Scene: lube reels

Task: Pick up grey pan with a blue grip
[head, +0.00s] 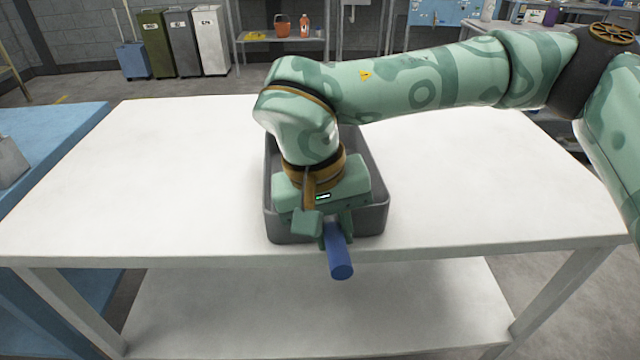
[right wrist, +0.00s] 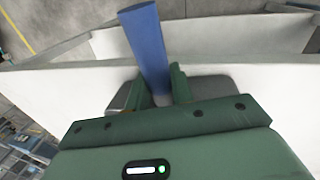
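The grey pan (head: 376,210) is a deep rectangular tray on the white table, near its front edge. Its blue grip (head: 338,252) sticks out over that edge towards me. My right gripper (head: 328,228) is over the near end of the pan and hides much of its inside. In the right wrist view, the two green fingers (right wrist: 160,88) sit on either side of the blue grip (right wrist: 147,45) and appear to press on it. The pan seems to rest on the table. My left gripper is not in view.
The white table (head: 140,180) is otherwise clear, with wide free room on the left and right. A blue surface (head: 50,145) stands to the left. Bins (head: 182,42) and a shelf (head: 275,37) stand far behind.

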